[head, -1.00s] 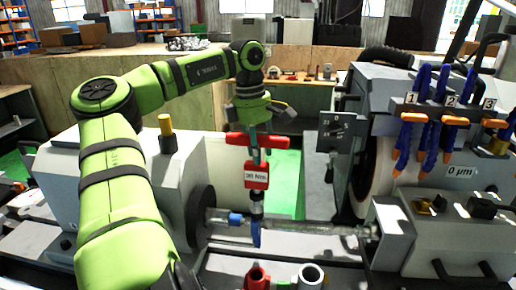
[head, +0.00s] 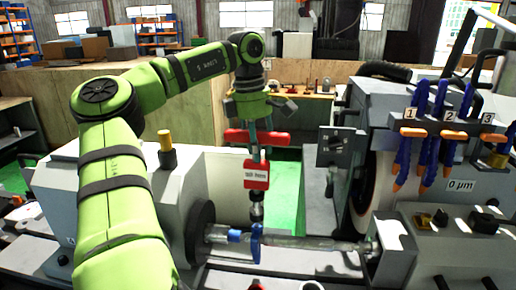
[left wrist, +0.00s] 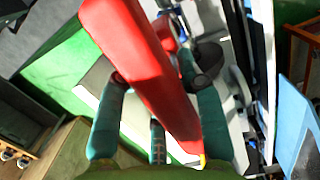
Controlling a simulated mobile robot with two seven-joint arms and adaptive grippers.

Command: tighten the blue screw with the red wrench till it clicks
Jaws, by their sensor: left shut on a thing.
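The red wrench (head: 256,175) is upright, with a red crossbar handle, a red label block and a dark lower shaft. My left gripper (head: 262,130) is shut on its handle; in the left wrist view the red bar (left wrist: 150,75) lies between the teal fingers (left wrist: 160,110). The wrench's lower end is right above a blue clamp piece (head: 256,246) on the horizontal shaft. I cannot tell whether it touches the blue screw, which I cannot make out apart from the clamp. My right gripper is not in view.
The workpiece shaft (head: 310,243) runs between the left headstock disc (head: 201,232) and the right tailstock (head: 391,250). The grinding wheel housing (head: 440,180) stands at right, with blue hoses (head: 432,130) above. A yellow-topped knob (head: 166,142) stands left of the wrench.

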